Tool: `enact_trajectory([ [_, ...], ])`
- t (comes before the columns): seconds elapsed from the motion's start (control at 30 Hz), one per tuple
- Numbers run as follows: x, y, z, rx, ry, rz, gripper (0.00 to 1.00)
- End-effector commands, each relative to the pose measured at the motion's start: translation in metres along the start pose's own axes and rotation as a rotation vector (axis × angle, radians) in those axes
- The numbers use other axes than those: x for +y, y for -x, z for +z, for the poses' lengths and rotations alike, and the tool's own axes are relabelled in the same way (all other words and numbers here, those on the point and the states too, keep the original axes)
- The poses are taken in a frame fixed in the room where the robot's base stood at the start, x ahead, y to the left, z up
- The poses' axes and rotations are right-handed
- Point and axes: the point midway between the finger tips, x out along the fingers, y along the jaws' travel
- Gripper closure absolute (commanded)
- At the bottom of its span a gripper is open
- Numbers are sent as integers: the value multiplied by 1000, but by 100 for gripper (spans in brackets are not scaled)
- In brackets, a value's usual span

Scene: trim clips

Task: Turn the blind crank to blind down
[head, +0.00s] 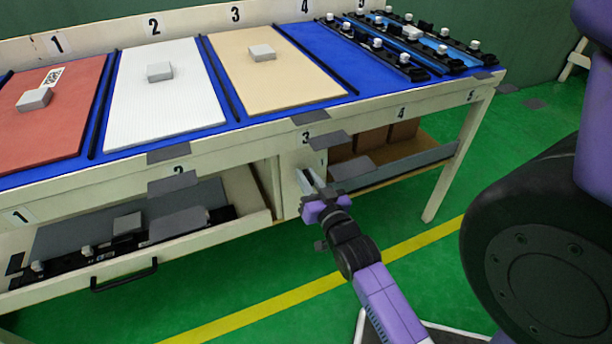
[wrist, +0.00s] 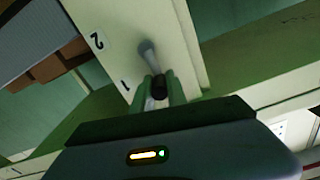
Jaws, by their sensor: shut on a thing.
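The blind crank shows in the wrist view as a grey arm (wrist: 148,56) with a dark knob (wrist: 159,88) at its end. It is mounted on a cream panel (wrist: 180,40) marked 1 and 2. My gripper (wrist: 157,92) has its two fingers on either side of the knob and is shut on it. In the head view my gripper (head: 311,183) is at the cream post (head: 292,175) under the table's front edge. The crank is too small and covered to make out there. No blind can be clearly told in either view.
The table (head: 215,150) carries red (head: 60,125), white (head: 165,105) and tan boards (head: 275,85), with black clip rails (head: 400,45) at right. An open drawer (head: 200,232) juts out left of my gripper. A shelf (head: 400,165) with brown boxes lies right. The green floor in front is clear.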

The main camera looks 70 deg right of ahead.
Motion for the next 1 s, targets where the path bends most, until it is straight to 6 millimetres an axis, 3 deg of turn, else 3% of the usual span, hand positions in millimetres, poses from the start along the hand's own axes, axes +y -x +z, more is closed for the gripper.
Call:
enact_trajectory([
  [0.37, 2, 0, 2, -5, -4, 4, 100],
  [0.4, 2, 0, 2, -5, -4, 4, 78],
  [0.5, 2, 0, 2, -4, -4, 4, 60],
  [0.83, 1, 2, 1, -3, -4, 1, 60],
  [1.0, 1, 18, 0, -4, -4, 2, 60],
])
